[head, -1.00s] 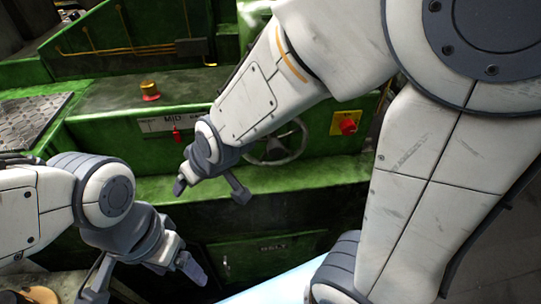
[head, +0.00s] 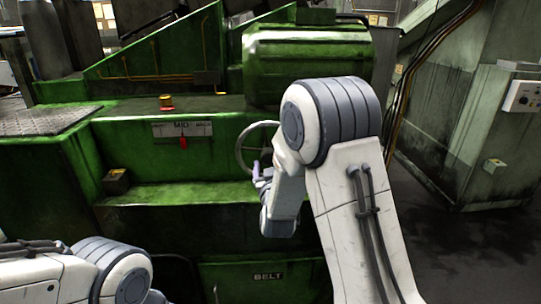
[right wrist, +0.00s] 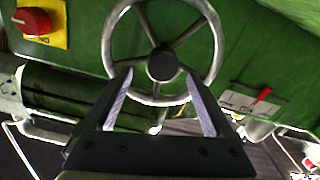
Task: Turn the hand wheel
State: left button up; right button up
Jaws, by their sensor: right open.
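The hand wheel (head: 240,150) is a metal ring with spokes on the green machine's front, partly hidden behind my right arm in the head view. In the right wrist view the wheel's dark hub (right wrist: 162,63) and spokes are clear. My right gripper (head: 262,175) is beside the wheel's lower part in the head view. Its two fingers are spread, with the wheel's lower rim seen between them in the right wrist view (right wrist: 160,76); I cannot tell whether they touch it. My left arm shows at the lower left, but its gripper is out of view.
A scale marked MID with a red pointer (head: 182,140) is left of the wheel. A red knob on a yellow plate (right wrist: 33,22) is near the wheel. A button (head: 166,102) sits on the upper ledge. A green ledge (head: 170,196) runs below the wheel.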

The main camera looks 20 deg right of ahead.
aim_at(267, 150)
jog(key=p+x, duration=0.1)
jog(key=x, duration=0.7)
jog(key=shift+w, duration=0.45)
jog(key=shift+a, duration=0.1)
grip_shut()
